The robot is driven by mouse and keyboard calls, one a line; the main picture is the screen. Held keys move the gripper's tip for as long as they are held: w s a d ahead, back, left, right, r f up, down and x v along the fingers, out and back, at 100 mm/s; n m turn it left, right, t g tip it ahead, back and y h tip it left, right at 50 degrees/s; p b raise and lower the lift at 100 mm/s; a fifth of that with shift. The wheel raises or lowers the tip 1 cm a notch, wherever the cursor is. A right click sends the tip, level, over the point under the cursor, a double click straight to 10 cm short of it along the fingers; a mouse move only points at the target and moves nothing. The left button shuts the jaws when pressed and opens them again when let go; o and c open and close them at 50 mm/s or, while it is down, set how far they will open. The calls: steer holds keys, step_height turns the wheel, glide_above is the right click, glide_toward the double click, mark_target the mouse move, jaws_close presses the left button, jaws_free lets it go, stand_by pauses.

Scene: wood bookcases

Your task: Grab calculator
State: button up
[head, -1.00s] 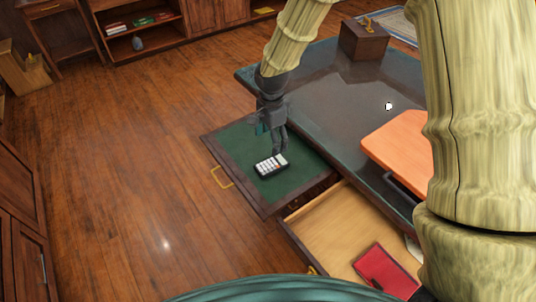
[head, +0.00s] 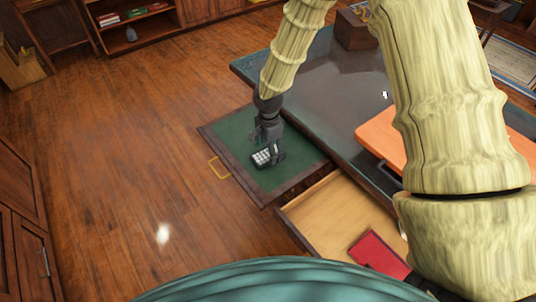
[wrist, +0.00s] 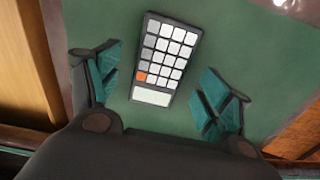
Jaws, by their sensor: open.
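The calculator (head: 262,157) is dark with pale keys and lies on the green lining of a pulled-out drawer or slide (head: 222,130). In the wrist view the calculator (wrist: 159,57) shows whole, with one orange key and a pale display strip at its near end. My gripper (head: 268,152) is open at the calculator in the head view. In the wrist view its teal fingertips (wrist: 160,92) stand on either side of the calculator's near end, with gaps on both sides. I cannot tell how high the fingertips are above the lining.
The desk (head: 305,80) with a dark top lies behind the green surface. An open wooden drawer (head: 335,205) holding a red folder (head: 378,253) is at the near right. An orange board (head: 385,130) lies on the desk. The floor at left is clear.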

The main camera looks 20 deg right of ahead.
steer(key=shift+f, duration=0.7)
steer(key=c, duration=1.1)
steer(key=shift+c, duration=0.2)
